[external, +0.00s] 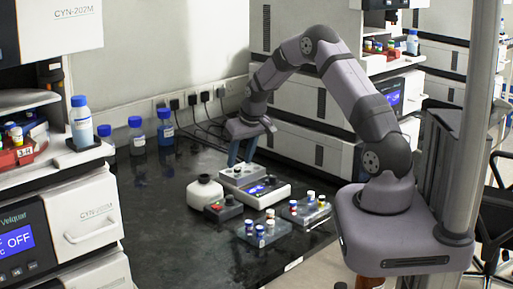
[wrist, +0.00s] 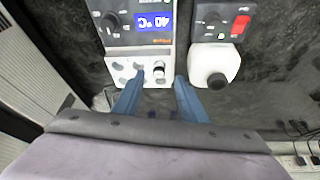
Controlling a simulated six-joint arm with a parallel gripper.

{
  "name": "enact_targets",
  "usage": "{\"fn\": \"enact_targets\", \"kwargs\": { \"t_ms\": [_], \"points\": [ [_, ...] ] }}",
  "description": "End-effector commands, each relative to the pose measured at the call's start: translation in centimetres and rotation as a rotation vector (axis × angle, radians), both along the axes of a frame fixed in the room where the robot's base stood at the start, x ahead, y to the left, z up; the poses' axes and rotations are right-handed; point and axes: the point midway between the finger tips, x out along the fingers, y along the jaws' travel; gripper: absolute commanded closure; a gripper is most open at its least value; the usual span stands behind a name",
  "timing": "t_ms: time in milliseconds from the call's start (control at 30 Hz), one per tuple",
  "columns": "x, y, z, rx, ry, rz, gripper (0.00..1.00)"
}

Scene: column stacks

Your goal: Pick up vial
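In the external view, the heater unit (external: 262,198) is in the middle of the dark bench. My gripper (wrist: 159,80) is open, with its two blue fingers apart and empty. The vial appears between the fingertips in the wrist view, and I cannot tell the exact gap. In the external view, my gripper (external: 241,162) points down at the far edge of the block. More capped vials stand in a front tray (external: 277,238) and a right tray (external: 318,217).
A squat white bottle (external: 204,192) and a small device with a red button (external: 223,209) sit left of the heater. Blue-capped bottles (external: 165,128) stand at the back left. Cables hang along the wall. The bench's front left is clear.

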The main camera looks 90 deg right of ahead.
Motion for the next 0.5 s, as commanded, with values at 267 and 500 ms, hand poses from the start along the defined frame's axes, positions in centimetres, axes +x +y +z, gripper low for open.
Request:
{"fn": "enact_targets", "kwargs": {
  "t_ms": [267, 500],
  "points": [
    [0.4, -1.0, -2.6, 0.002, 0.001, 0.000, 0.62],
    [0.6, -1.3, -3.5, 0.000, 0.000, 0.000, 0.62]
  ]
}}
